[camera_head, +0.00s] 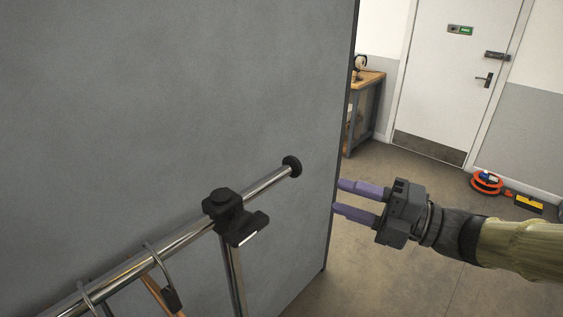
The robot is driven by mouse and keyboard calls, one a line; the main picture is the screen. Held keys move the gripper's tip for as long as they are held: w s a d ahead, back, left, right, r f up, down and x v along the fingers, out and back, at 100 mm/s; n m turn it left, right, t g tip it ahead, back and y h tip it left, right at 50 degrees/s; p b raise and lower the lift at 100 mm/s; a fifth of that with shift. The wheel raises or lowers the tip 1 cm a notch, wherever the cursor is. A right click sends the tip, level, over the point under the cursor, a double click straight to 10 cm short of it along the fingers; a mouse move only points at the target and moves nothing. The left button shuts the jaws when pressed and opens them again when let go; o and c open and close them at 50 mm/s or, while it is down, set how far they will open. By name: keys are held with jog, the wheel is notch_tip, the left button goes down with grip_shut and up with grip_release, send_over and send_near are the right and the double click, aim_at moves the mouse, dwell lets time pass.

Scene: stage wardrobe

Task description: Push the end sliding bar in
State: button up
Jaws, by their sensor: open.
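A shiny metal rail (193,229) runs from the lower left up to the right. It ends in a round black cap (291,166) close to the grey panel. A black clamp (222,205) sits around the rail and joins it to an upright metal post (235,275). I cannot tell how far the end bar stands out of the rail. My gripper (338,197) is open and empty, with two purple fingers pointing left. In the picture it is to the right of the cap and slightly below it, apart from the rail, near the panel's right edge.
A large grey panel (170,95) fills the left side. Hangers (159,273) hang on the rail at lower left. Behind are a wooden-topped bench (368,79), a white door (450,95), an orange cable reel (487,182) and a yellow item (528,204). The floor between is clear.

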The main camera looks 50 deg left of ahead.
aim_at(289, 175)
jog(key=d, duration=0.1)
jog(key=w+d+g, duration=0.1)
jog(key=d+n+g, duration=0.1)
jog(key=shift+w, duration=0.25)
jog(key=p+x, duration=0.2)
jog(key=x, duration=0.3)
jog(key=p+x, duration=0.2)
jog(key=x, duration=0.4)
jog(key=r+p+x, duration=0.1)
jog(key=p+x, duration=0.2)
jog(key=x, duration=0.2)
jog(key=shift+s+a, duration=0.1)
jog(key=shift+a, duration=0.15)
jog(key=shift+s+a, duration=0.15)
jog(key=shift+a, duration=0.2)
grip_shut()
